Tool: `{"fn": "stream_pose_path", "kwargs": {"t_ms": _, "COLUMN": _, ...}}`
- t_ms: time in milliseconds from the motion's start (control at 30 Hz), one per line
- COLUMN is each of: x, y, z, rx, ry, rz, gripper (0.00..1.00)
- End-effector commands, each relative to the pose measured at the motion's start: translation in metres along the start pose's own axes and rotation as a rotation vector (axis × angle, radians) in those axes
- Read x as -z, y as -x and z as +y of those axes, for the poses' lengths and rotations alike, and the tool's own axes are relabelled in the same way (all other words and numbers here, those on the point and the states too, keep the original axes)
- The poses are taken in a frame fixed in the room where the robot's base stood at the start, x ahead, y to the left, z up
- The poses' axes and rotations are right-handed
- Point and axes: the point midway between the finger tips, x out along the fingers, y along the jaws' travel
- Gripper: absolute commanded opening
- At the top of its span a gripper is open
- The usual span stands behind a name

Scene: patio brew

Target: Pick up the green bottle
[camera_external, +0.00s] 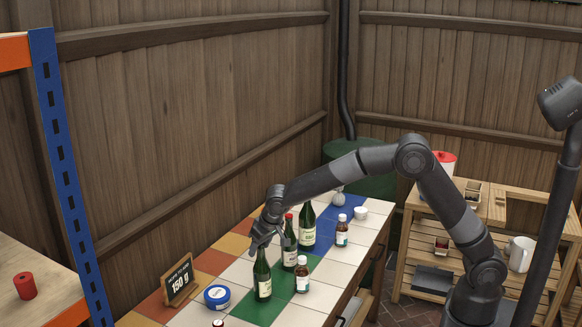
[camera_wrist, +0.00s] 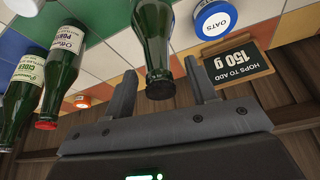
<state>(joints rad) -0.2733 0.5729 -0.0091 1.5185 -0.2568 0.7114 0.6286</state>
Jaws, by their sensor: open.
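A green bottle (camera_external: 263,278) with a pale label stands upright on the tiled table. My gripper (camera_external: 269,244) is right above it, pointing down at its neck. In the wrist view the neck and dark cap of this green bottle (camera_wrist: 153,38) lie between the two open fingers of my gripper (camera_wrist: 160,70), with gaps on both sides.
Brown bottles (camera_external: 302,276) (camera_external: 341,232) with white labels stand to the right. A blue-lidded oats tub (camera_external: 217,297) and a "150 g" sign (camera_external: 178,280) are to the left. A white cup (camera_external: 360,213) is at the back. A wooden shelf (camera_external: 430,238) stands at right.

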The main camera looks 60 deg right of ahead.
Motion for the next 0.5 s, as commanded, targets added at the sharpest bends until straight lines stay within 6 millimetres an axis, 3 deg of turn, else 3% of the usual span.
{"fn": "stream_pose_path", "kwargs": {"t_ms": 100, "x": -0.0007, "y": -0.0142, "z": -0.0006, "rx": 0.000, "ry": 0.000, "rz": -0.002, "gripper": 0.52}}
{"fn": "stream_pose_path", "kwargs": {"t_ms": 333, "x": -0.0004, "y": -0.0152, "z": -0.0007, "rx": 0.001, "ry": 0.000, "rz": 0.000, "gripper": 0.51}}
{"fn": "stream_pose_path", "kwargs": {"t_ms": 500, "x": -0.0005, "y": -0.0151, "z": -0.0005, "rx": 0.000, "ry": 0.000, "rz": 0.000, "gripper": 0.37}}
